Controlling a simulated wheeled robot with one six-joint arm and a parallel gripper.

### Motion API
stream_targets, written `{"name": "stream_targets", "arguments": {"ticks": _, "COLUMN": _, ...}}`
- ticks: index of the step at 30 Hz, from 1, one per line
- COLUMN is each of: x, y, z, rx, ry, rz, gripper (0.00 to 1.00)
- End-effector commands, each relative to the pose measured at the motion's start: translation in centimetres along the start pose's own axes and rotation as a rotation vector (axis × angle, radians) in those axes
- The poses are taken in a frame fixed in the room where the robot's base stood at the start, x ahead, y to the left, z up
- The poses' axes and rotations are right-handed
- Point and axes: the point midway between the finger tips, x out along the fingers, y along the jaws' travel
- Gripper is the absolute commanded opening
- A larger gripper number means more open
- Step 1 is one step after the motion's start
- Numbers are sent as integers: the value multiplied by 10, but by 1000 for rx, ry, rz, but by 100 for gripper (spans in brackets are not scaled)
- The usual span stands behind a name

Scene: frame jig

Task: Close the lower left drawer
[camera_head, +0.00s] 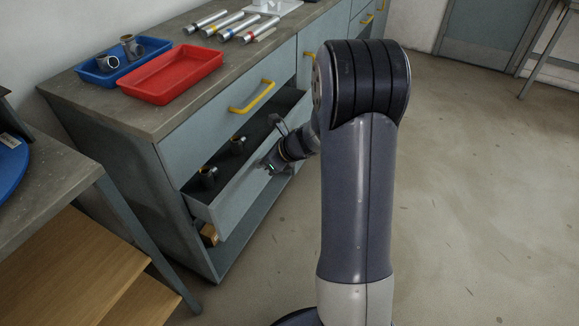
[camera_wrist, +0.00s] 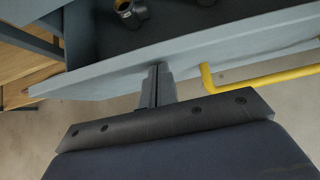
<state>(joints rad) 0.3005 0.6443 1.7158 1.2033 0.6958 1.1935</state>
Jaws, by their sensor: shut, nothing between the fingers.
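The lower left drawer (camera_head: 238,198) stands pulled out of the grey-blue cabinet, below a closed upper drawer with a yellow handle (camera_head: 251,97). Dark pipe fittings (camera_head: 208,176) lie inside it; one fitting (camera_wrist: 130,10) also shows in the wrist view. My gripper (camera_head: 268,165) is shut and empty at the outer face of the drawer front. In the wrist view its fingers (camera_wrist: 158,72) point at the drawer front (camera_wrist: 100,78) and overlap it; I cannot tell whether they touch. The drawer's yellow handle (camera_wrist: 260,78) is right of the fingers.
On the worktop (camera_head: 125,110) are a blue tray (camera_head: 90,78) with metal cups, a red tray (camera_head: 150,85) and several metal tubes (camera_head: 238,25). A brown block (camera_head: 208,234) sits under the drawer. A wooden-shelved bench (camera_head: 60,270) stands at left. Floor (camera_head: 470,200) at right is clear.

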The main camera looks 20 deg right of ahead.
Motion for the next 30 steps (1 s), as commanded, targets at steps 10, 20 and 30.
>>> {"name": "stream_targets", "arguments": {"ticks": 10, "x": 55, "y": 1, "z": 59, "rx": -1, "ry": 0, "rz": 2, "gripper": 0}}
{"name": "stream_targets", "arguments": {"ticks": 20, "x": 79, "y": 0, "z": 80, "rx": 0, "ry": 0, "rz": 0, "gripper": 0}}
{"name": "stream_targets", "arguments": {"ticks": 30, "x": 83, "y": -1, "z": 85, "rx": 0, "ry": -5, "rz": -2, "gripper": 0}}
